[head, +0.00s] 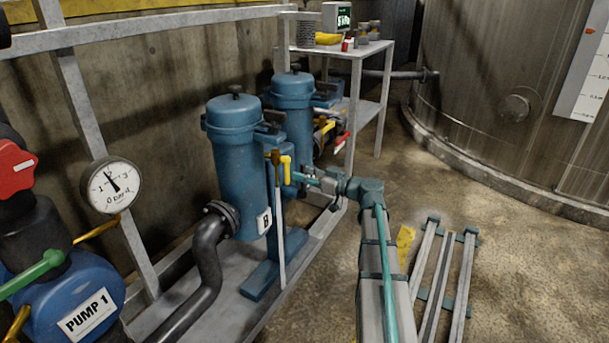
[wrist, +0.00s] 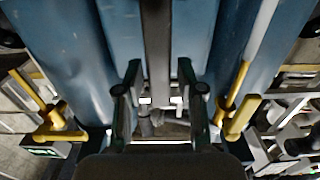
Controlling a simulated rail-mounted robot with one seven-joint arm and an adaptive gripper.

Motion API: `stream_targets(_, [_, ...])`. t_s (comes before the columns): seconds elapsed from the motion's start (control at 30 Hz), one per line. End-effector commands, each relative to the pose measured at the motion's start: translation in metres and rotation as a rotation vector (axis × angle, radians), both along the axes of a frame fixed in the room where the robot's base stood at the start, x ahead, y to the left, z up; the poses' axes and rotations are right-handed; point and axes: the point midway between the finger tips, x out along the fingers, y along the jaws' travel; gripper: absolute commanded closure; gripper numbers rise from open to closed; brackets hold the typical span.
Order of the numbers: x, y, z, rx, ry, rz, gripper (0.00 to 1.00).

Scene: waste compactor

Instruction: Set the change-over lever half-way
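Two blue filter housings stand one behind the other in the head view; the nearer one (head: 233,165) bears a label B and the farther one (head: 293,105) is partly hidden by it. My gripper (head: 304,179) is beside the nearer housing, close to the gap between the two. In the wrist view my gripper (wrist: 160,88) has its two fingers apart. A dark grey upright bar (wrist: 157,45) shows between them, perhaps the change-over lever; I cannot tell whether they touch it. The lever is not clearly seen in the head view.
Yellow handles stand left (wrist: 55,118) and right (wrist: 242,118) of my fingers. A thin white pole (head: 281,235) runs down by the nearer housing. Pump 1 (head: 75,295) and a gauge (head: 111,186) are at left, a metal table (head: 358,50) behind, a large tank (head: 500,100) at right.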

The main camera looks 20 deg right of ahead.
Motion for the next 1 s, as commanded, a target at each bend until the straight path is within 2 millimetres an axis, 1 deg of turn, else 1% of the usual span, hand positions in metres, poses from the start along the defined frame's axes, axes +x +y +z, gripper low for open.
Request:
stream_targets(0.33, [-0.001, -0.001, 0.000, 0.001, 0.001, -0.001, 0.52])
stream_targets(0.47, [-0.007, -0.006, 0.000, 0.001, 0.001, -0.003, 0.52])
stream_targets(0.57, [-0.018, -0.013, 0.000, 0.001, 0.001, -0.003, 0.52])
stream_targets(0.8, [-0.055, -0.040, 0.000, 0.001, 0.001, -0.004, 0.52])
stream_targets(1.0, [-0.081, -0.060, 0.000, 0.001, 0.001, -0.002, 0.52])
